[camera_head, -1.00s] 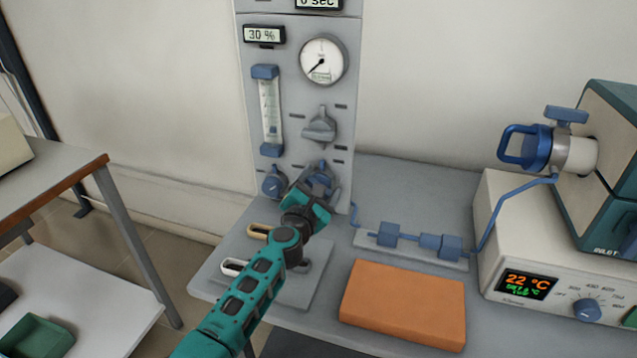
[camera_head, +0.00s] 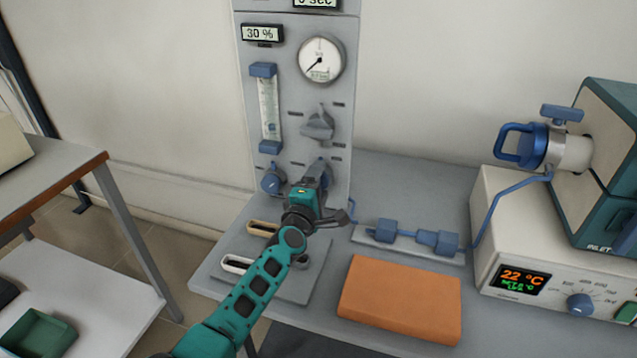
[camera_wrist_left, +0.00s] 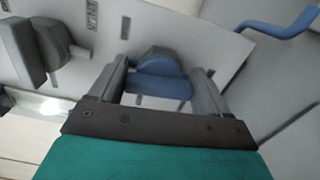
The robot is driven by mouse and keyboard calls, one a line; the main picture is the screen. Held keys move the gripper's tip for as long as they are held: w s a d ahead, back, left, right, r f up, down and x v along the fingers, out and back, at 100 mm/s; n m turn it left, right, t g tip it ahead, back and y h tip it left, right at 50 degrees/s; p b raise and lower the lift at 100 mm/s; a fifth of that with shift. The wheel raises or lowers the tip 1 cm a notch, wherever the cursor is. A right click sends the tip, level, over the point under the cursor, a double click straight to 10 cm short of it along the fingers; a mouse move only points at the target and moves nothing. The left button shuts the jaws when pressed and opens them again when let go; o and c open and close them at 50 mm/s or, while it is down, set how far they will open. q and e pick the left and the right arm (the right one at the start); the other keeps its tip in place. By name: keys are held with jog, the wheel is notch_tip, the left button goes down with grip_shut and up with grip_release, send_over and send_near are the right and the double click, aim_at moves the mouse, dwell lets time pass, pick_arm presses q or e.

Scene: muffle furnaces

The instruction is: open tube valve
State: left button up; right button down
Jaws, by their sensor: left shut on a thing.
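A grey upright panel (camera_head: 238,115) carries a grey valve knob (camera_head: 318,127), a blue knob (camera_head: 271,180) at lower left and another blue knob at lower right. My left gripper (camera_head: 319,176) is at the lower right blue knob and largely hides it in the head view. In the left wrist view this blue knob (camera_wrist_left: 158,84) sits between the two grey fingers, which are shut on it. The grey valve knob (camera_wrist_left: 45,45) is to the left there. My right gripper is not in view.
A blue tube (camera_head: 495,205) with inline fittings (camera_head: 438,243) runs right to the furnace unit (camera_head: 515,215). An orange block (camera_head: 400,300) lies on the bench in front. Slotted holders (camera_head: 262,229) stand beside my left arm. A dial gauge (camera_head: 321,60) is higher up.

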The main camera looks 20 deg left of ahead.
pick_arm(q)
jog(key=shift+f+m, duration=0.1)
jog(key=shift+m, duration=0.5)
jog(key=o, duration=1)
jog(key=shift+c, duration=0.2)
jog(key=s+p, duration=0.2)
jog(key=s, duration=1.1)
jog(key=shift+a+p, duration=0.2)
jog(key=shift+p, duration=0.1)
